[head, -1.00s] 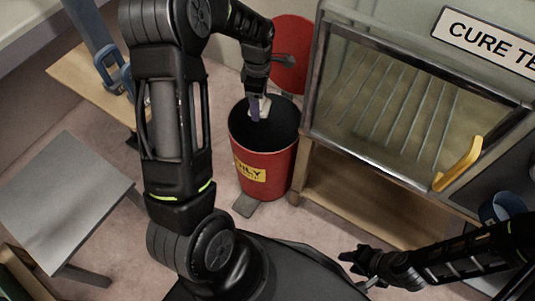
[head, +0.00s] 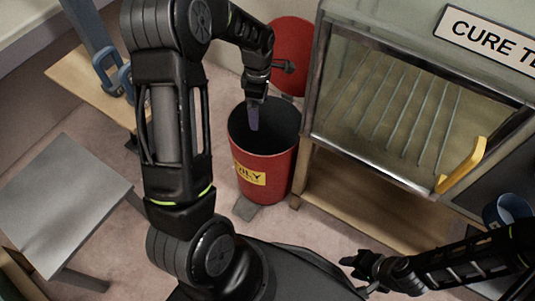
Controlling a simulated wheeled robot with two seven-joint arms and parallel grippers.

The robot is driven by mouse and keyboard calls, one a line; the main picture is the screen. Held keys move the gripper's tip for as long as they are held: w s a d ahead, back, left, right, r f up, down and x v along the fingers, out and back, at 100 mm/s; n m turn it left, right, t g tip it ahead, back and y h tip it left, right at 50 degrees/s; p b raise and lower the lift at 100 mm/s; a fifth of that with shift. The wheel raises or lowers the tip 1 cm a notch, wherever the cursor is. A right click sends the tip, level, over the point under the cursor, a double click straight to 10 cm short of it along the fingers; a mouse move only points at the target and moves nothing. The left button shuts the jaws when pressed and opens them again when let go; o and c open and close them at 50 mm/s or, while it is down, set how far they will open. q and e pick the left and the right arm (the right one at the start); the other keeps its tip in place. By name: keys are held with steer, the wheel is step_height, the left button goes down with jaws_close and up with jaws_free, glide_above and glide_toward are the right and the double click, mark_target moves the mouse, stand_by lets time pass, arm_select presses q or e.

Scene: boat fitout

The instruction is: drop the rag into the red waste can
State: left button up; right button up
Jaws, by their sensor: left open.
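The red waste can (head: 277,172) stands upright on the floor with its round lid (head: 291,48) raised behind it and a pedal at its foot. A yellow label is on its front. My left gripper (head: 254,118) points down at the can's mouth, its fingertips over the dark opening. It is open and I see no rag between its fingers. The rag is not visible now; the can's inside is too dark to make out what lies there. My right gripper (head: 352,268) is low at the right, away from the can; its jaw opening is unclear.
A glass-fronted cure cabinet (head: 395,100) with a yellow handle (head: 462,166) stands right of the can on a wooden stand. A grey table (head: 62,200) is at left, a wooden bench (head: 95,82) behind it. A blue mug (head: 505,210) is at right.

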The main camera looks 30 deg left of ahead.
arm_select(q)
step_height(320, 180, up, 8)
steer(key=p, duration=0.2)
stand_by(0.3)
steer(key=shift+f, duration=0.15)
stand_by(0.6)
